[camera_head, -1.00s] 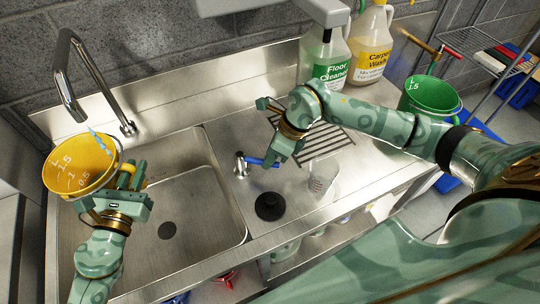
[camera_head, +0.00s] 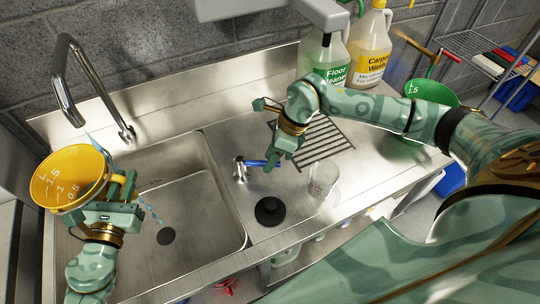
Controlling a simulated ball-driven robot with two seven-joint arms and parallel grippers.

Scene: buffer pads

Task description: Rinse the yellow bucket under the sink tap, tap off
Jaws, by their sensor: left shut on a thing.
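My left gripper (camera_head: 118,192) is shut on the yellow bucket (camera_head: 70,178), at its right side. The bucket is tilted, with its opening facing me and its inner volume marks showing. It is above the left part of the sink basin (camera_head: 200,205), below the chrome tap spout (camera_head: 66,85). A short streak of water shows at its upper rim, and blue drops fall at its right over the basin. My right gripper (camera_head: 276,162) is at the blue tap lever (camera_head: 258,163) on a chrome stem; whether its fingers close on the lever is unclear.
A black plunger-like disc (camera_head: 270,211) and a clear cup (camera_head: 323,179) stand on the counter beside a drain rack (camera_head: 320,140). Floor cleaner (camera_head: 331,62) and carpet wash (camera_head: 370,50) jugs are at the back. A green bucket (camera_head: 432,91) is at the right, partly behind my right arm.

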